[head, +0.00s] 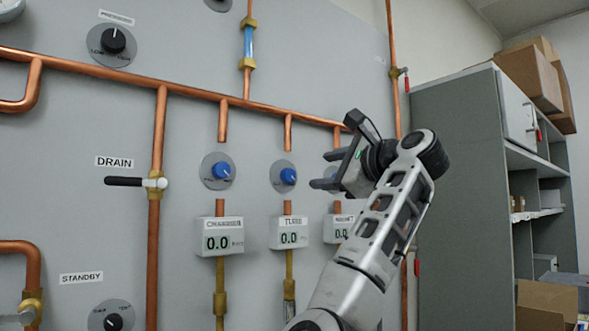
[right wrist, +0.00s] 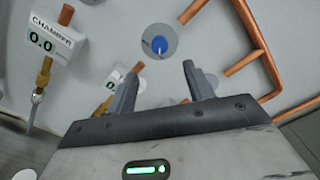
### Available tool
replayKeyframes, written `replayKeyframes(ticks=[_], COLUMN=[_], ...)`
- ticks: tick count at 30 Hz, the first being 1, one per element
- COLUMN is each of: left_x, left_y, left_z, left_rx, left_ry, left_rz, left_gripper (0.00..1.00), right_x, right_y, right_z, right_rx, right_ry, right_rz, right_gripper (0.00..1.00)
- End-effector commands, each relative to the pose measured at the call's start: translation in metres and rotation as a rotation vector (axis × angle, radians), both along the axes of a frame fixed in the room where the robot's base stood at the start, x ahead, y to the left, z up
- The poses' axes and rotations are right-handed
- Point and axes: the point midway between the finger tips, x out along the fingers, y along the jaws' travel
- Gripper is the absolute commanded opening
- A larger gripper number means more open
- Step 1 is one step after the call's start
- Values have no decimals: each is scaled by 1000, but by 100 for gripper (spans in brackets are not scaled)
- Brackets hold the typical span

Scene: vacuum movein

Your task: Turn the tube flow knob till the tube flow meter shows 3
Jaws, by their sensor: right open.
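The blue tube flow knob (head: 288,176) sits on a round grey plate on the wall panel. Below it, the tube flow meter (head: 289,235) reads 0.0. My right gripper (head: 326,170) is open and empty, just right of the knob in the head view, its fingers pointing left toward it. In the right wrist view the knob (right wrist: 159,44) shows beyond the fingertips, roughly centred between them and not touched. The tube meter (right wrist: 111,86) is partly hidden behind a finger there. My left gripper is not in view.
A chamber knob (head: 221,171) and chamber meter (head: 222,237) reading 0.0 stand to the left. A third meter (head: 338,230) is partly hidden by my right arm. Copper pipes (head: 190,94) run above the knobs. A grey shelf (head: 455,180) stands at the right.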

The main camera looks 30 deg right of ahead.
Motion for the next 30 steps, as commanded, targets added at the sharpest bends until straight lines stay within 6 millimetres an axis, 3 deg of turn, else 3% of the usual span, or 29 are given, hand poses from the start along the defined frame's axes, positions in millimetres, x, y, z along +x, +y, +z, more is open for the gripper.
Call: replayKeyframes(ticks=[9,15,27,28,30], left_x=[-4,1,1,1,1], left_y=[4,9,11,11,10], left_z=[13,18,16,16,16], left_rx=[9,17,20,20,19], left_ry=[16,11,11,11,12], left_rz=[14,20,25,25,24], left_gripper=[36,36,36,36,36], right_x=[69,94,103,103,102], right_y=[6,8,8,8,8], right_z=[3,1,-1,-1,-1], right_rx=[0,-1,-2,-1,-1], right_ry=[4,3,1,1,1], right_rz=[4,2,0,0,0], right_gripper=[52,52,52,49,30])
